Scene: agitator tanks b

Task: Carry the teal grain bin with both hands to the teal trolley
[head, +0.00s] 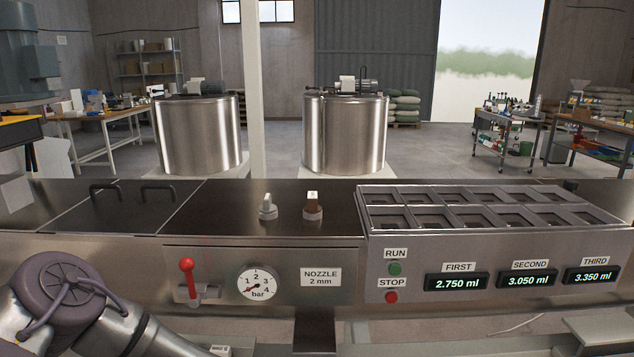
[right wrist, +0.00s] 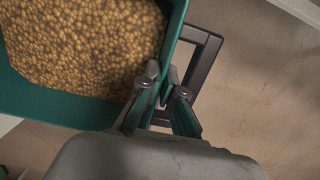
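The teal grain bin (right wrist: 72,112) fills the upper left of the right wrist view. It is full of yellow-brown grain (right wrist: 80,50). A dark bracket-like handle (right wrist: 212,50) stands out from its right side. My right gripper (right wrist: 166,88) is at this side of the bin, its fingers closed about the rim next to the handle; the exact contact is partly hidden. The bin does not show in the head view. My left arm shows at the lower left of the head view, but its gripper is out of frame. I cannot make out a teal trolley.
A steel console (head: 210,265) spans the front of the head view, with a red lever (head: 187,270), gauge and displays. Two steel tanks (head: 200,135) stand behind it. Workbenches, a grey cart (head: 505,130) and stacked sacks (head: 404,108) stand farther back. Bare floor (right wrist: 260,100) lies right of the bin.

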